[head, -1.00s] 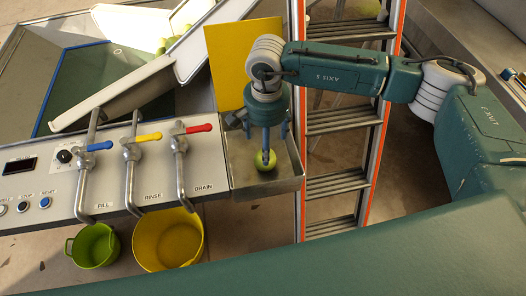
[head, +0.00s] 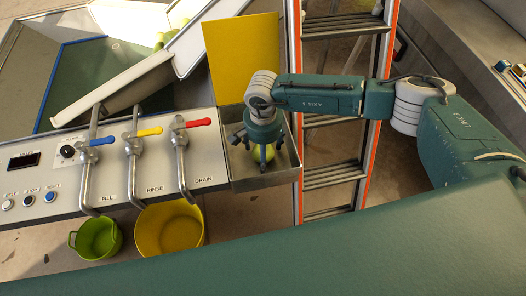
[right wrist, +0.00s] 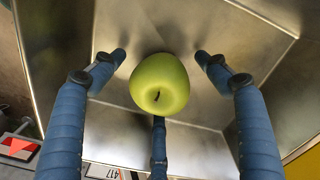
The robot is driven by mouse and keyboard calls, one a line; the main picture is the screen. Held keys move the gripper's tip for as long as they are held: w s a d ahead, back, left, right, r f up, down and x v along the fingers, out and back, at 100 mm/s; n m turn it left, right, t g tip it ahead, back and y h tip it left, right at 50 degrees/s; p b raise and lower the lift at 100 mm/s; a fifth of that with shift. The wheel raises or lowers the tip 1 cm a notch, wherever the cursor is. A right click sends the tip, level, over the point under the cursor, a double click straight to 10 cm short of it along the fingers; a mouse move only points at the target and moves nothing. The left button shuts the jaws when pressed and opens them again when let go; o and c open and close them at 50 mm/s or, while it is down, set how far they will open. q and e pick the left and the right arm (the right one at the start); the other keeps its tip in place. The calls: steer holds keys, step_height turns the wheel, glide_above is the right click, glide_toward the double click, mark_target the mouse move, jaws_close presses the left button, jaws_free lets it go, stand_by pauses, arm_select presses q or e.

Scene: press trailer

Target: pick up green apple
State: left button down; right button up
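A green apple (head: 268,154) lies in the shallow metal tray (head: 290,172) at the right end of the control panel. In the right wrist view the apple (right wrist: 160,83) sits near the middle, stem toward the camera, on bare metal. My right gripper (head: 264,158) is above the tray and partly hides the apple in the head view. In the right wrist view the three blue fingers of my right gripper (right wrist: 160,62) are spread around the apple, with gaps at the left and right tips. The lower fingertip is close to the apple; contact cannot be told. My left gripper is not in view.
The tray's metal walls stand close around the fingers. A yellow panel (head: 243,58) rises behind the tray, and a ladder (head: 370,100) stands to its right. Three valve levers line the panel on the left. A green bucket (head: 97,240) and a yellow bucket (head: 168,230) stand below.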

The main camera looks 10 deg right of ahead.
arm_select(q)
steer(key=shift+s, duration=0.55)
arm_select(e)
steer(key=c, duration=1.3)
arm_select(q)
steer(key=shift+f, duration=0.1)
arm_select(e)
steer(key=shift+o, duration=0.2)
steer(key=shift+r, duration=0.2)
